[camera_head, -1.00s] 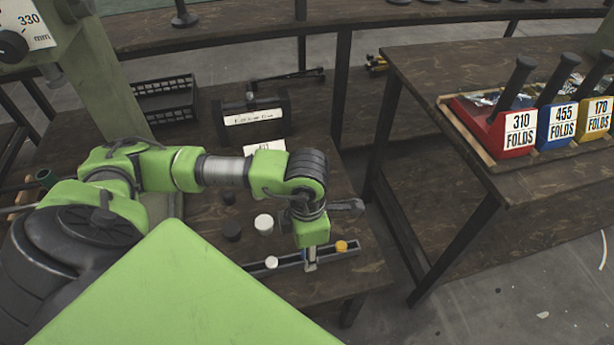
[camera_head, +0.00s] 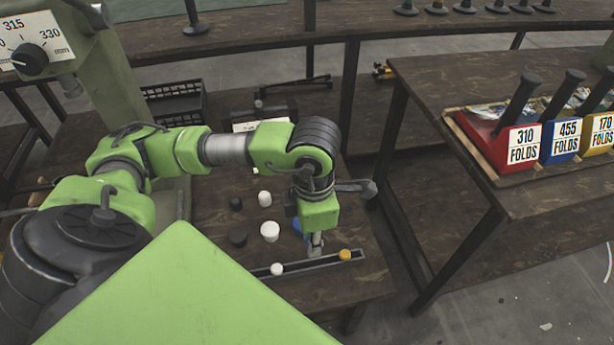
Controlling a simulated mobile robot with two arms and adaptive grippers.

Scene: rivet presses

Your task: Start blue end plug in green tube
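My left gripper (camera_head: 316,249) points down above the table, just behind the slotted rail. Its fingers look close together, but whether they hold a plug is too small to tell. A blue plug (camera_head: 297,227) shows partly on the table, just left of the gripper and partly hidden by it. I cannot make out the green tube now; my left arm covers much of the left side. My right gripper is not in view.
The dark rail (camera_head: 308,264) holds a white plug (camera_head: 277,268) and a yellow plug (camera_head: 344,255), with a gap between. A white cap (camera_head: 270,231) and black cap (camera_head: 237,239) stand behind it. A press (camera_head: 95,60) rises at the left.

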